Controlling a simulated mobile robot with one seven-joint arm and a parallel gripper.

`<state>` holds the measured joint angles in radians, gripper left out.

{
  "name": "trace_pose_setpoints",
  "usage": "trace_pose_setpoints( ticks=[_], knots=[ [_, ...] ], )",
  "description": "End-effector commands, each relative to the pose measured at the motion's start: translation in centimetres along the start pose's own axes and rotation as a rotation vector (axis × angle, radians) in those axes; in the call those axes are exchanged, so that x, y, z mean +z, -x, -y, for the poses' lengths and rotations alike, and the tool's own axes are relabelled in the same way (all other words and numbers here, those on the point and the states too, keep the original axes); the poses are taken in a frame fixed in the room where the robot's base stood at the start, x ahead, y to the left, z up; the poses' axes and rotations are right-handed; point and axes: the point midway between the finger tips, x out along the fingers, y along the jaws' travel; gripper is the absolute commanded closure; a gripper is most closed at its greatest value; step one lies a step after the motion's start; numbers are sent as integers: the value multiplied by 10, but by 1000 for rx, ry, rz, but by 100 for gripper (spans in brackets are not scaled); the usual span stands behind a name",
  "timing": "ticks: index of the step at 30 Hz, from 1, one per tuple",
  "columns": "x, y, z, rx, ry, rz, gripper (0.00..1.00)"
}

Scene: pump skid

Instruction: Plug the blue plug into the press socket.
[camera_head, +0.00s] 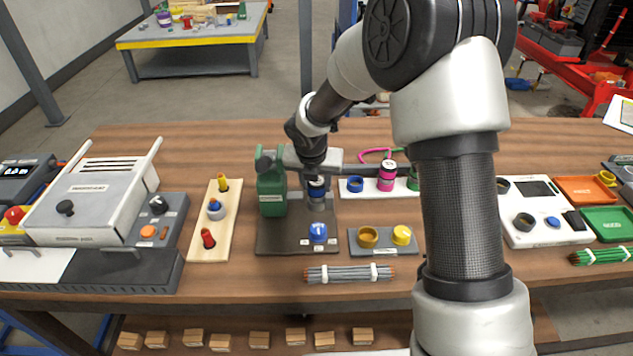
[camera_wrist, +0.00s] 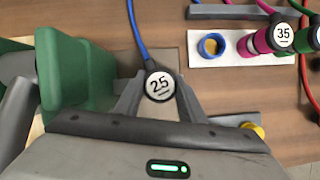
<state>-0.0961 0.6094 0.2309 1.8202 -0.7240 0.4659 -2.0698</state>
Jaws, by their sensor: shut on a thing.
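The blue plug (camera_head: 317,187) is held upright in my gripper (camera_head: 316,180). In the wrist view its round cap marked 25 (camera_wrist: 160,86) sits between the fingers of my gripper (camera_wrist: 158,98), with a blue cable (camera_wrist: 138,35) running up and away. The green press (camera_head: 271,188) stands just left of the gripper on a dark base plate (camera_head: 280,240); it also shows in the wrist view (camera_wrist: 78,72). A grey cylinder (camera_head: 318,203), apparently the press socket, is directly under the plug. I cannot tell whether the plug has entered it.
A blue knob (camera_head: 318,232) is at the front of the base plate. Right of the press, a white rack (camera_head: 372,195) has an empty blue ring (camera_head: 355,184) and a pink plug (camera_head: 387,176). A wooden board (camera_head: 208,245) lies left; a cable bundle (camera_head: 350,273) lies in front.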

Motion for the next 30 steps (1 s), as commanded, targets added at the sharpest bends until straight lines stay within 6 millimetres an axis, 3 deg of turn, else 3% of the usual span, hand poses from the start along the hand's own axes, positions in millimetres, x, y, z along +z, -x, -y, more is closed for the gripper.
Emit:
trace_pose_setpoints(
  ticks=[13, 14, 17, 26, 30],
  knots=[
    [-2, -4, 0, 0, 0, -1, 90],
    [-2, -4, 0, 0, 0, -1, 59],
    [-2, -4, 0, 0, 0, -1, 42],
    [-2, -3, 0, 0, 0, -1, 42],
    [-1, 9, 0, 1, 0, 0, 42]
  ],
)
